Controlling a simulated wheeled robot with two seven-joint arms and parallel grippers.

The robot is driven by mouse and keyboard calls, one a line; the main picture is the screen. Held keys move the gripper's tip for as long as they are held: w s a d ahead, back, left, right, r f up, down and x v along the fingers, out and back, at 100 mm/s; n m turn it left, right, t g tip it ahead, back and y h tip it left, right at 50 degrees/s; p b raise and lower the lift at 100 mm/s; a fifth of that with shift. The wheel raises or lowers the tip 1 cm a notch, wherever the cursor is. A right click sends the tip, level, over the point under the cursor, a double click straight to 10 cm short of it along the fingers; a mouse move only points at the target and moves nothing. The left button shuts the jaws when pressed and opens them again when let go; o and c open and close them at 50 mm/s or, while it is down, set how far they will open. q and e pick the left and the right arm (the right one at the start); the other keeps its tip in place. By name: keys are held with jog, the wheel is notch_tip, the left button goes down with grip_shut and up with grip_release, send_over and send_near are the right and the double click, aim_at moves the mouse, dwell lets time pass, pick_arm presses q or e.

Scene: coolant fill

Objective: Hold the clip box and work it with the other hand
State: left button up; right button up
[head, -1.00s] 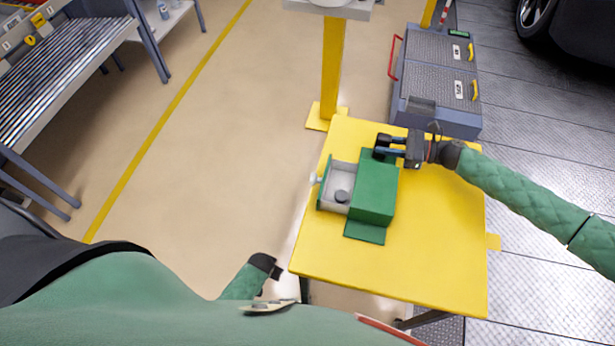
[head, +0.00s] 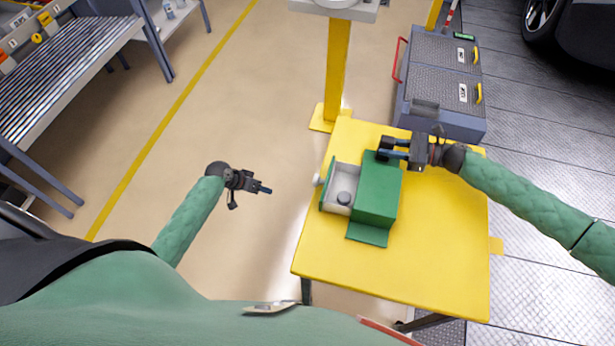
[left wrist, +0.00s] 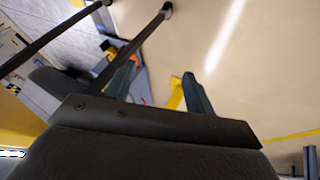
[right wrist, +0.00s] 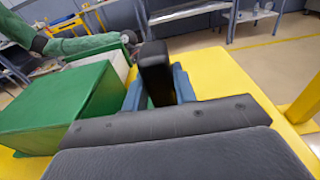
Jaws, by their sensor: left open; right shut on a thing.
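The green clip box (head: 380,188) sits on the yellow table, with a drawer-like grey tray (head: 342,186) sticking out of its left side. A dark round piece (head: 344,198) lies in the tray. My right gripper (head: 386,147) is at the box's far edge. In the right wrist view its blue fingers close on a dark upright block (right wrist: 155,72) beside the green box (right wrist: 60,105); whether the block is fixed to the box cannot be told. My left gripper (head: 264,189) is open and empty in the air, left of the table and apart from the box.
The yellow table (head: 430,250) is bare in front of and right of the box. A yellow post (head: 337,70) stands behind it, and a grey cabinet (head: 440,85) is at the back right. A slatted bench (head: 70,65) is at the far left. The floor between is clear.

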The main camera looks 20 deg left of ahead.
pick_arm(q)
jog(key=s+d+r+m+g+h, duration=0.2)
jog(key=s+d+r+m+h, duration=0.15)
jog(key=r+m+h, duration=0.6)
jog(key=s+d+r+m+g+h, duration=0.3)
jog(key=r+m, duration=0.4)
jog(key=r, duration=0.7)
jog(key=w+d, duration=0.1)
jog(key=d, duration=1.2)
jog(key=shift+w+f+t, duration=0.25)
jog(key=shift+w+t, duration=0.05)
